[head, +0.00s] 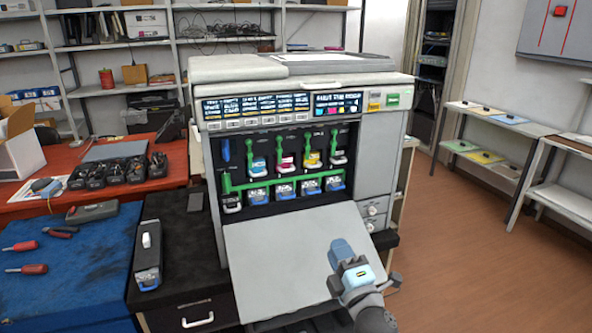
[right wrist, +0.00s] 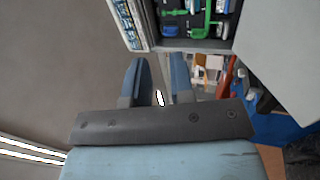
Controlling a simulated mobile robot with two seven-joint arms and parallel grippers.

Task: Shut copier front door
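The copier (head: 345,92) stands in the middle of the head view. Its front door (head: 285,262) is a plain light grey panel folded down and open, sloping toward me. The bay behind it is exposed, with several toner cartridges (head: 284,163) and green levers. My right gripper (head: 340,252) appears over the right part of the door; whether it touches the door is unclear. In the right wrist view its two blue fingers (right wrist: 158,75) stand apart with nothing between them. Part of the bay (right wrist: 195,22) shows beyond them. My left gripper is not in view.
A black toner cartridge (head: 148,256) lies on the dark cabinet (head: 185,235) left of the door. A blue mat (head: 85,265) holds screwdrivers and pliers. Low shelves (head: 497,122) stand at the right. The wooden floor (head: 470,260) right of the copier is clear.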

